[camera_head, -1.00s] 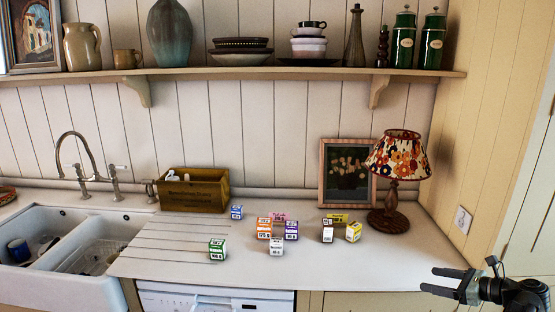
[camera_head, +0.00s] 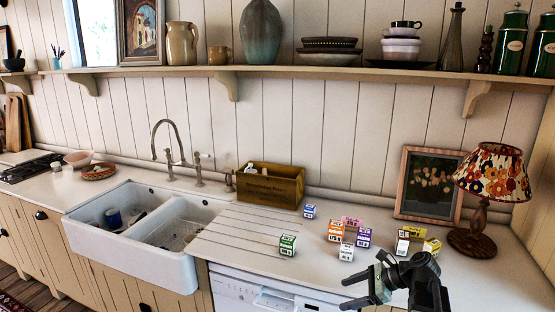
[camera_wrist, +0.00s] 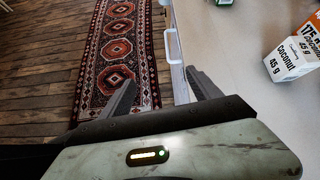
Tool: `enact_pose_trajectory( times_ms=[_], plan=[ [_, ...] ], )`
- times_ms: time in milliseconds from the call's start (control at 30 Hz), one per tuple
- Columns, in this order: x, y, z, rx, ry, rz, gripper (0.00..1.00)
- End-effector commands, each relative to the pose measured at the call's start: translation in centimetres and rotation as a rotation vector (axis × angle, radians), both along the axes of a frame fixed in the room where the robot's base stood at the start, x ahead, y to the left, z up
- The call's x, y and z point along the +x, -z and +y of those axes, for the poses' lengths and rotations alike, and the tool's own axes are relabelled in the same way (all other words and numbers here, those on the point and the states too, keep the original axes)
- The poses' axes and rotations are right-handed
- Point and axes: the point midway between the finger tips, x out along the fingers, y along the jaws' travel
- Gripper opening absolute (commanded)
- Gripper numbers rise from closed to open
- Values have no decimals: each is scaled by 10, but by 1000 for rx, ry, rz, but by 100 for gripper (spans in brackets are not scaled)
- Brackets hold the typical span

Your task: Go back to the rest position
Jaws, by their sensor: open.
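My gripper (camera_head: 358,285) is at the lower right in the head view, in front of the counter edge, apart from the boxes. Its two fingers are spread with nothing between them. In the wrist view my gripper (camera_wrist: 160,92) points down past the counter edge, with a patterned rug (camera_wrist: 112,55) and wooden floor seen below between the fingers.
Several small boxes, among them a green one (camera_head: 288,245) and a blue one (camera_head: 309,211), stand on the counter (camera_head: 235,243). A wooden crate (camera_head: 270,185), a lamp (camera_head: 488,175) and a framed picture (camera_head: 430,183) stand behind. A double sink (camera_head: 150,235) is at left.

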Motion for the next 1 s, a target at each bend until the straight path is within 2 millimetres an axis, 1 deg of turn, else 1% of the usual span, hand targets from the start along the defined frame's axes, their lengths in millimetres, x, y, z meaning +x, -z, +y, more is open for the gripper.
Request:
enact_pose_trajectory(
  times_ms=[33,100,200,267,300,333,400,467,500,600,700,833,1000],
  plan=[
    [-6,11,42,-71,-116,-17,72],
    [-15,26,83,-174,-267,-55,72],
    [-30,45,124,-315,-480,-120,72],
    [-40,55,142,-400,-615,-165,72],
    [-47,62,151,-460,-710,-199,72],
    [-53,67,156,-507,-789,-227,72],
    [-63,76,158,-617,-970,-290,72],
    [-69,82,148,-698,-1107,-332,72],
    [-71,84,136,-747,-1188,-354,72],
    [-75,88,108,-841,-1383,-398,72],
    [-75,89,91,-889,-1552,-441,72],
    [-73,89,85,-886,-1679,-503,72],
    [-73,89,84,-883,-1700,-516,72]
  ],
)
